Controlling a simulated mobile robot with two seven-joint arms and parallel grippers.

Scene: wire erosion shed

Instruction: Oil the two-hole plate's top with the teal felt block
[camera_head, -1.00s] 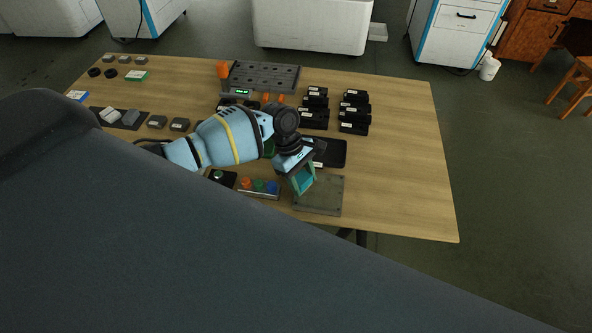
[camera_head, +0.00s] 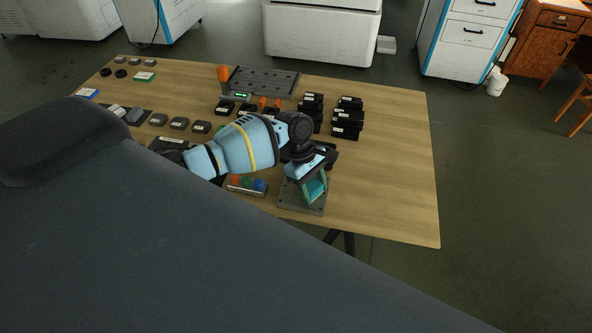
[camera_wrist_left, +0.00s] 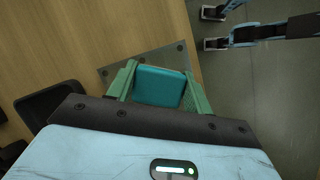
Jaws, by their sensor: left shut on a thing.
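My left gripper (camera_head: 313,188) is shut on the teal felt block (camera_wrist_left: 158,86), which sits between its two green fingers. In the head view the block (camera_head: 316,187) shows only partly. The gripper is over a flat grey plate (camera_head: 299,206) near the table's front edge. In the left wrist view the plate (camera_wrist_left: 152,58) shows behind the block, with small dark holes near its edge; the block and fingers hide much of it. I cannot tell whether the block touches the plate's top. My right gripper is not in view.
A bar with orange, green and blue knobs (camera_head: 246,185) lies left of the plate. Black stacked blocks (camera_head: 347,118) and a dark slotted fixture (camera_head: 262,81) stand behind. Small grey blocks (camera_head: 180,123) lie at left. The table's right part (camera_head: 395,185) is clear.

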